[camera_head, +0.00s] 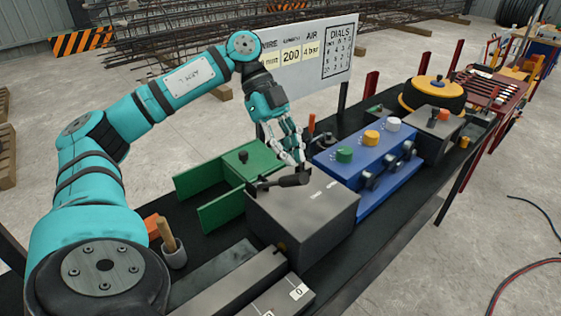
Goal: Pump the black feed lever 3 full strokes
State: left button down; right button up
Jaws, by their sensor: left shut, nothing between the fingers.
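The black feed lever (287,181) lies nearly level on top of the grey box (310,222), with its thicker grip end to the right. My left gripper (299,164) is shut and empty, pointing down just above and behind the lever's grip end. I cannot tell whether its fingertips touch the lever. My right gripper is not in view.
Green plates (222,208) stand left of the grey box. A blue box (372,160) with green, yellow and white knobs stands close to its right. A wooden-handled tool sits in a grey cup (175,257). A sign board (308,62) stands behind.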

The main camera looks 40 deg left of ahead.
pick_arm(q)
jog(key=shift+d+f, duration=0.4)
jog(key=shift+f, duration=0.1)
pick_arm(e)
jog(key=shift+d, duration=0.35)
pick_arm(q)
jog(key=shift+s+d+f, duration=0.1)
jog(key=shift+d+f, duration=0.35)
jog(key=shift+f, duration=0.1)
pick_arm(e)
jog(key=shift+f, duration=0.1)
pick_arm(q)
jog(key=shift+d+f, duration=0.45)
jog(key=shift+f, duration=0.1)
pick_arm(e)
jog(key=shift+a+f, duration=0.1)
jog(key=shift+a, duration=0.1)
pick_arm(q)
jog(key=shift+f, duration=0.1)
